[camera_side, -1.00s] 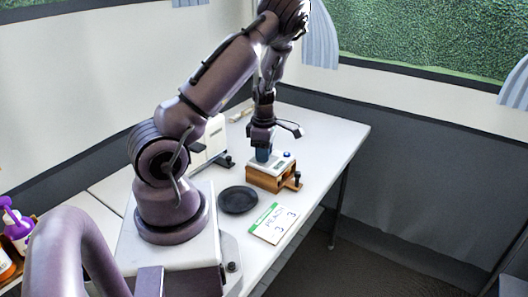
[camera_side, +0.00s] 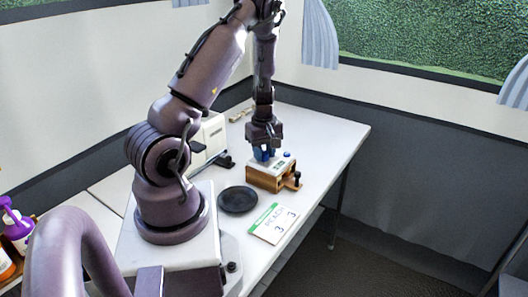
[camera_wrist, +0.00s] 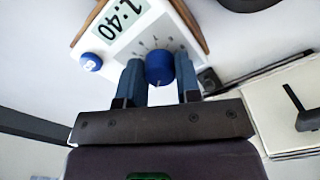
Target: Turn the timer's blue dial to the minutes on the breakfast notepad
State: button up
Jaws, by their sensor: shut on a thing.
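The timer (camera_side: 283,164) is a white-topped box with wooden sides standing on the table. In the wrist view its display (camera_wrist: 119,22) appears to read 1:40, tilted in the picture. The round blue dial (camera_wrist: 160,68) has tick marks beside it. My gripper (camera_wrist: 161,80) points down over the timer, shut on the dial with one blue finger on each side. In the side view my gripper (camera_side: 264,154) hides the dial. The notepad (camera_side: 272,223) lies flat, with a green header, a word and what look like two 3s; the small writing is hard to read.
A black round plate (camera_side: 238,200) lies between my base and the notepad. A white appliance (camera_side: 208,140) stands behind my arm. The table's right side is clear.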

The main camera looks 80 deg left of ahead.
aim_at(264, 152)
jog(key=m, duration=0.3)
jog(key=shift+m, duration=2.2)
jog(key=o, duration=0.9)
jog(key=shift+r, duration=0.15)
notch_tip(264, 152, up, 13)
jog(key=shift+f, duration=0.1)
